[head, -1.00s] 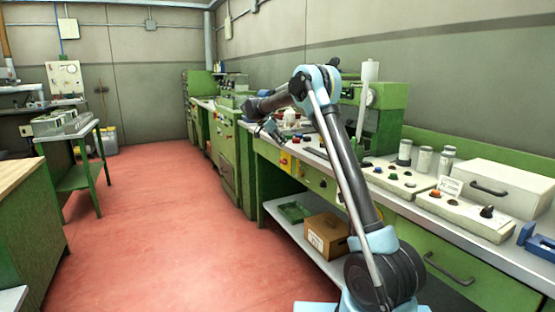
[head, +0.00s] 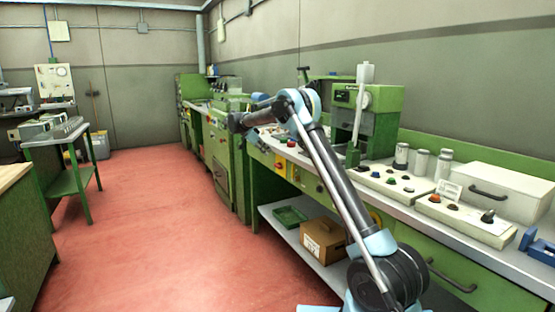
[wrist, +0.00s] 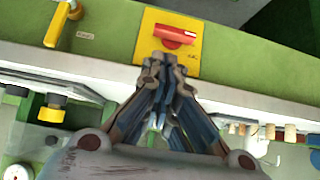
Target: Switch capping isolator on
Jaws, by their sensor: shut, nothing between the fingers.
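In the wrist view a yellow square switch plate (wrist: 187,65) is set on the green bench front. It carries a red handle (wrist: 175,36) that lies roughly crosswise in the picture. My gripper (wrist: 163,68) is shut and empty. Its fingertips overlap the plate's lower edge in the picture, just below the red handle; whether they touch it I cannot tell. In the head view a yellow plate with red (head: 279,163) shows on the bench front beyond my arm. The gripper's fingers are not clear there.
In the wrist view a yellow-and-black knob (wrist: 52,108) is at left and several cork stoppers (wrist: 267,132) at right. In the head view control boxes (head: 465,218) and a green press (head: 375,105) stand on the bench. The red floor (head: 150,230) at left is clear.

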